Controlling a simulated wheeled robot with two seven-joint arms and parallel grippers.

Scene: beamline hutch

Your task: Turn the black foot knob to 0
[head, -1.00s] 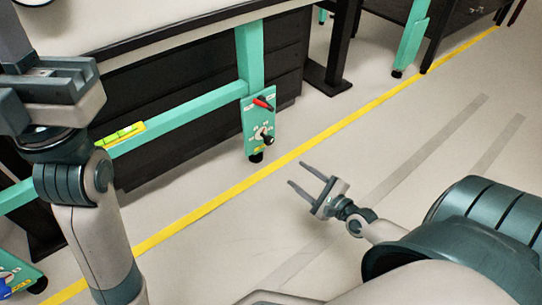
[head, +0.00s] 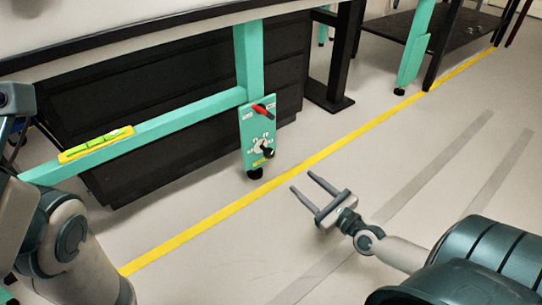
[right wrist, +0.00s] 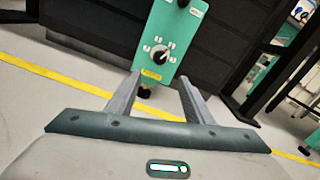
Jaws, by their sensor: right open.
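The black foot knob (head: 267,152) sits low on a green leg plate, on a pale dial with small marks around it. It also shows in the right wrist view (right wrist: 159,54), just beyond my fingertips. The marks are too small to read, so I cannot tell its setting. My right gripper (head: 301,180) is open and empty, to the lower right of the knob and apart from it. In the right wrist view its two fingers (right wrist: 158,77) point toward the plate's lower part. My left arm shows at the left edge; its gripper is out of view.
A red-handled lever (head: 263,111) sits above the knob on the same green plate (head: 247,133). A yellow-green level (head: 96,144) lies on the green beam. Dark drawers (head: 180,135) stand behind. A yellow line (head: 215,216) crosses the open floor.

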